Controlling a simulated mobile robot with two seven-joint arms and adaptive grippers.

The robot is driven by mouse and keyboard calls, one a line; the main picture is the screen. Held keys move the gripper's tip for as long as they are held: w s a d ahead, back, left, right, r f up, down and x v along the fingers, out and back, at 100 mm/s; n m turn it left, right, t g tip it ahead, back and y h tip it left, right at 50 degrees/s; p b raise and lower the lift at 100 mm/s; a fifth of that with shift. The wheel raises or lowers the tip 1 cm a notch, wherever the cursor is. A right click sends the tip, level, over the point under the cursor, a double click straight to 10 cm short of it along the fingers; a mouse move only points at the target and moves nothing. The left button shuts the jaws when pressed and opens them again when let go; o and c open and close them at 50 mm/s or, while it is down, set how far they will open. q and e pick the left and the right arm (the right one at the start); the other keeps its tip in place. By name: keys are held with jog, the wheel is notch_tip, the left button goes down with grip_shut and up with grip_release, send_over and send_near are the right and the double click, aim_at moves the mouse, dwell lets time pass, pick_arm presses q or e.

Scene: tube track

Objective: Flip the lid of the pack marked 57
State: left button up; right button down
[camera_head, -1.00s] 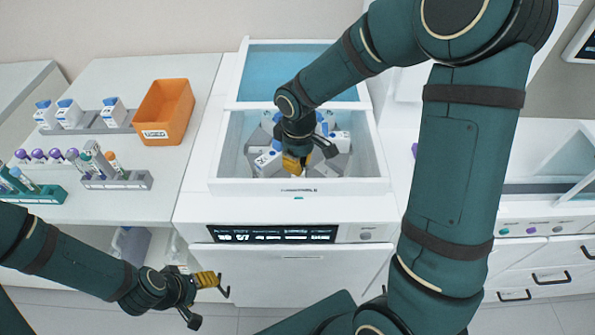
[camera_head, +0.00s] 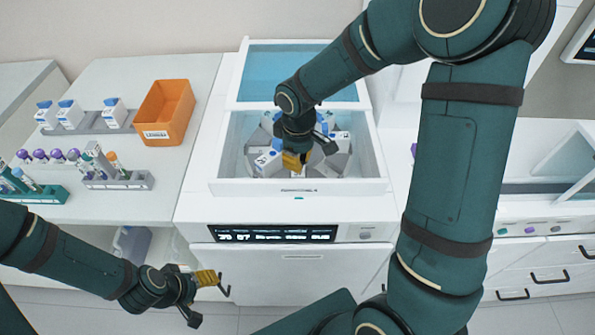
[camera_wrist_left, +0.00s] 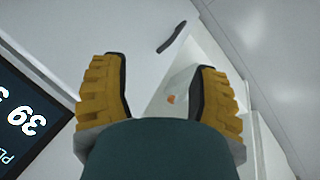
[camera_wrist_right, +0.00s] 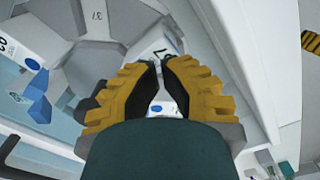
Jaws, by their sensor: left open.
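Several white packs with blue lids sit in the round grey rack (camera_wrist_right: 95,65) inside the open machine basin (camera_head: 232,150). One white pack (camera_head: 268,162) is at the rack's front left. I cannot read 57 on any pack. My right gripper (camera_head: 296,163) points down into the basin among the packs. In the right wrist view its fingertips (camera_wrist_right: 161,66) are close together over a white pack with a blue mark (camera_wrist_right: 158,107); I cannot tell whether they touch it. My left gripper (camera_head: 226,283) is open and empty, low in front of the machine, left of centre.
An orange bin (camera_head: 166,110), a rack of white bottles (camera_head: 90,122) and tube racks (camera_head: 118,180) stand on the left bench. The machine's lit display (camera_head: 272,233) is on its front. My right arm crosses above the basin's right side.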

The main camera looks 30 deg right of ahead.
jog(key=shift+w+d, duration=0.4)
jog(key=shift+w, duration=0.4)
dwell(0.9)
jog(key=shift+w+d+r+p, duration=0.15)
jog(key=shift+w+r+p, duration=0.1)
jog(key=shift+r+p, duration=0.3)
jog(key=shift+w+d+r+p, duration=0.1)
jog(key=shift+w+r+p, duration=0.2)
jog(key=shift+p, duration=0.3)
dwell(1.4)
jog(key=shift+w+d+r+p, duration=0.35)
jog(key=shift+w+r+p, duration=0.15)
jog(key=shift+w+p, duration=0.15)
dwell(1.7)
jog(key=shift+s+a, duration=0.1)
jog(key=shift+s, duration=0.05)
jog(key=shift+s+a+r, duration=0.25)
jog(key=shift+s, duration=0.3)
jog(key=shift+s+a+r, duration=0.2)
jog(key=shift+s+a, duration=0.05)
jog(key=shift+s, duration=0.25)
